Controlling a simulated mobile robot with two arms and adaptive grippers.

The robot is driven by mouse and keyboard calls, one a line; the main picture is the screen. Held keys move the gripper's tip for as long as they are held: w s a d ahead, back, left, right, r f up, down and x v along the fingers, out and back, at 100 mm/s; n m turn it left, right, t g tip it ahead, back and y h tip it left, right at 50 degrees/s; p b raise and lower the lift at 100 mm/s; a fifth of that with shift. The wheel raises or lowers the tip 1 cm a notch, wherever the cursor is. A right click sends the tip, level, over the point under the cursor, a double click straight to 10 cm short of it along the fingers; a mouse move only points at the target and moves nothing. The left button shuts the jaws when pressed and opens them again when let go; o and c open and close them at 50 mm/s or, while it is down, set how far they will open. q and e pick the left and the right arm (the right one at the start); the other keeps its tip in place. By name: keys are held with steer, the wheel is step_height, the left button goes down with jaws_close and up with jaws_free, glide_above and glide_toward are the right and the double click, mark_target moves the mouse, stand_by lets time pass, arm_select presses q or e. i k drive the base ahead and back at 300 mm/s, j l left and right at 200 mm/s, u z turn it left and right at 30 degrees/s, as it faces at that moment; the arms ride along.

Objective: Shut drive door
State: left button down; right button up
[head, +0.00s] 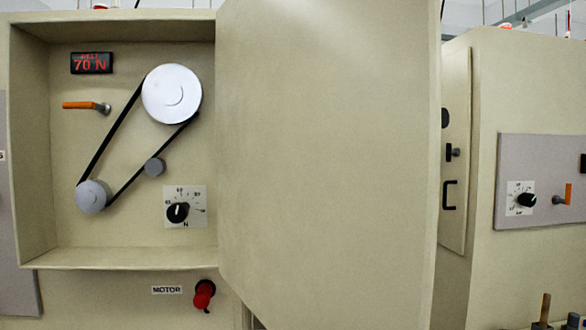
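The drive door (330,160) is a large beige panel standing open, its left edge at the right side of the drive compartment. The open compartment (115,258) shows two pale pulleys, the larger pulley (172,93) above the smaller pulley (92,196). A black belt (110,145) runs around them, past a small grey roller (155,167). Neither my left nor my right gripper shows in the head view.
Inside the compartment are a red-lit display (91,63) reading 70 N, an orange-handled lever (85,106) and a black dial (178,212). A red motor switch (204,294) sits below. Another beige cabinet (520,90) with a grey panel stands at right.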

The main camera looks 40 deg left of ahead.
mark_target(328, 112)
steer(key=i+l+u, duration=0.1)
steer(key=u, duration=0.4)
steer(key=i+l+u, duration=0.15)
steer(key=u, duration=0.35)
steer(key=i+l+u, duration=0.1)
steer(key=u, duration=0.35)
steer(key=l+u, duration=0.3)
steer(key=u, duration=0.2)
steer(key=i+l+u, duration=0.1)
steer(key=l+u, duration=1.2)
steer(key=u, duration=0.5)
